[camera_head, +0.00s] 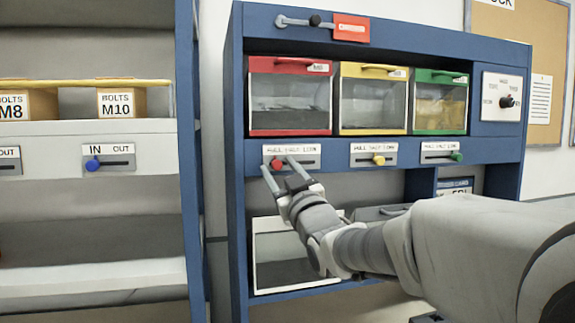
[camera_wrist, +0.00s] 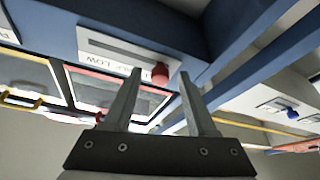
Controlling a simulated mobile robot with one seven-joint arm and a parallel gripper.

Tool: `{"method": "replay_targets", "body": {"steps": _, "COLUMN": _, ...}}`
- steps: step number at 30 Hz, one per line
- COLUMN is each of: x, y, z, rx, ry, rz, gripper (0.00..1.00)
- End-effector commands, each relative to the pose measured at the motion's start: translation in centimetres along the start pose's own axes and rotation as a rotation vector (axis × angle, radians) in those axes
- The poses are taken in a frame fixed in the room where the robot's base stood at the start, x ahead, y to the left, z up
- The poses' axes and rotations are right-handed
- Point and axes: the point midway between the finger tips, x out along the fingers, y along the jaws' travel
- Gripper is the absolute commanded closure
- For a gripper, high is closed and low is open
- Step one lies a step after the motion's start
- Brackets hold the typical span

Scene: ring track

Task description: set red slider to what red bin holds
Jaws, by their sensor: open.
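The red bin (camera_head: 290,98) is at the upper left of the blue cabinet, with a clear front. Dark grey contents show behind it, seemingly to about mid-height; the exact level is hard to read. Below it is a slot plate marked FULL, HALF, LOW. The red slider (camera_head: 276,164) is a round knob near the plate's left, FULL end; it also shows in the wrist view (camera_wrist: 160,74). My gripper (camera_head: 277,168) is open, its fingertips either side of the knob in both views. Whether they touch it I cannot tell.
A yellow bin (camera_head: 374,103) and a green bin (camera_head: 440,106) stand to the right, with a yellow slider (camera_head: 379,160) and a green slider (camera_head: 456,156) below. A red-tagged latch (camera_head: 350,28) is above. A shelf with a blue slider (camera_head: 93,164) stands left.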

Motion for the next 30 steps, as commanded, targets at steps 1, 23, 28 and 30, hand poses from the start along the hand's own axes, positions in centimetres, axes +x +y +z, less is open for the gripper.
{"method": "replay_targets", "body": {"steps": 1, "x": 0.28, "y": -0.01, "z": -0.04, "rx": 0.001, "ry": 0.000, "rz": 0.000, "gripper": 0.43}}
{"method": "replay_targets", "body": {"steps": 23, "x": 0.42, "y": 0.01, "z": 0.02, "rx": 0.000, "ry": 0.000, "rz": 0.000, "gripper": 1.00}}
{"method": "replay_targets", "body": {"steps": 28, "x": 0.42, "y": 0.01, "z": 0.02, "rx": 0.000, "ry": 0.000, "rz": 0.000, "gripper": 1.00}}
{"method": "replay_targets", "body": {"steps": 30, "x": 0.42, "y": 0.01, "z": 0.02, "rx": 0.000, "ry": 0.000, "rz": 0.000, "gripper": 1.00}}
